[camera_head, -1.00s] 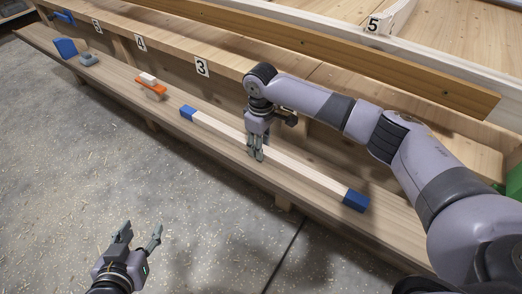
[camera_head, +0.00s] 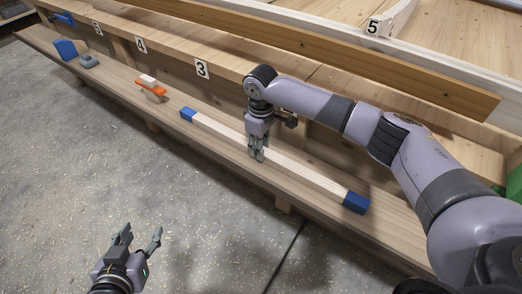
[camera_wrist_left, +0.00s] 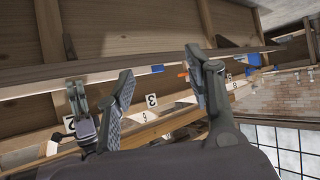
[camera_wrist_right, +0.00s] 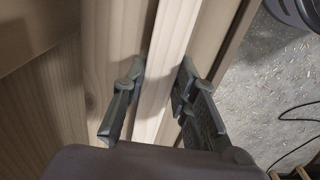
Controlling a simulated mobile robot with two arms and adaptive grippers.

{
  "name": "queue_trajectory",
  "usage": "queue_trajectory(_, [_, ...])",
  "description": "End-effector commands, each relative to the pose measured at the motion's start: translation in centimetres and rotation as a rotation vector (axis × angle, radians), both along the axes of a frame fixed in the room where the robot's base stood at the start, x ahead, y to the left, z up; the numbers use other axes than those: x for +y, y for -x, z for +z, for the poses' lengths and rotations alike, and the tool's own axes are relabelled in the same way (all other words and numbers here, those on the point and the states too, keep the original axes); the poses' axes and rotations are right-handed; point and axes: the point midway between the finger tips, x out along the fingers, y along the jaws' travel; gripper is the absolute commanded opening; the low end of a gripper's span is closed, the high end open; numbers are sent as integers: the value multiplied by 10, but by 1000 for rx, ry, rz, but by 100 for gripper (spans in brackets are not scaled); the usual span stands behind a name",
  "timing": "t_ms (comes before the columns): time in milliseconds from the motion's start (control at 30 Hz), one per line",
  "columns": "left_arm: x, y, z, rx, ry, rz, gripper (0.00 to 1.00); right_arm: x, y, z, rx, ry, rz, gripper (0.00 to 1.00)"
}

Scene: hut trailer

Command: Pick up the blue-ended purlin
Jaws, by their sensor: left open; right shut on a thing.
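The blue-ended purlin (camera_head: 300,170) is a long pale timber strip with a blue block at each end. It lies along the lower wooden shelf (camera_head: 225,157) in the head view. My right gripper (camera_head: 257,158) points down over its middle and is shut on it. In the right wrist view the purlin (camera_wrist_right: 165,70) runs between the two fingers of the right gripper (camera_wrist_right: 158,95). I cannot tell whether the purlin is clear of the shelf. My left gripper (camera_head: 138,234) is open and empty, out over the floor in front of the shelf. Its spread fingers show in the left wrist view (camera_wrist_left: 160,90).
On the same shelf stand an orange tool with a pale block (camera_head: 151,86), a small grey item (camera_head: 88,61) and a blue item (camera_head: 66,48). Number tags, such as the 3 (camera_head: 202,68), mark the upper ledge. A timber beam (camera_head: 330,50) lies above.

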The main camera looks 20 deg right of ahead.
Motion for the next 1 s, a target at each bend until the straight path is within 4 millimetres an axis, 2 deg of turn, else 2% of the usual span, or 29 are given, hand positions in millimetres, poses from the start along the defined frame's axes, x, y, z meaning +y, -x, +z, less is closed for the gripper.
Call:
queue_trajectory(233, [1,3,-2,26,-6,1,49,0,-1,7,-2,-1,0,0])
queue_trajectory(467, [13,31,-25,202,-47,15,49,0,-1,31,-3,-1,0,0])
queue_trajectory(567, [21,54,-39,330,-74,24,49,1,-1,51,-5,-2,0,0])
queue_trajectory(767, [40,115,-61,629,-136,49,49,0,-1,95,-2,-2,1,0])
queue_trajectory(833, [44,129,-57,693,-149,53,49,1,-1,121,-5,-3,1,0])
queue_trajectory(1000, [45,131,-48,701,-151,53,49,1,-1,163,-3,-2,1,0])
